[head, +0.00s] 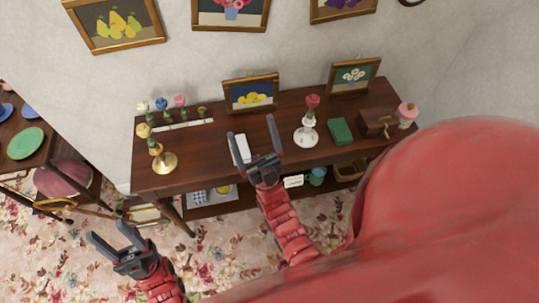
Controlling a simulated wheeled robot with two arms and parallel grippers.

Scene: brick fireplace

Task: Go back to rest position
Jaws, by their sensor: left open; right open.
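My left gripper (109,232) is open and empty at the lower left, over the floral carpet in front of the wooden console table (205,165). My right gripper (253,130) is open over the middle of the table top, its fingers pointing toward the wall. A small white item (241,149) lies on the table and shows between and beside its fingers. It is partly covered, and I cannot tell whether the gripper touches it. Nothing appears held in either gripper.
The table bears a brass candlestick (164,162), small flower vases (161,105), a white vase with a red flower (306,130), a green book (341,131), a brown box (376,123) and framed pictures (250,93). A lower shelf holds more items. A chair (63,177) stands left.

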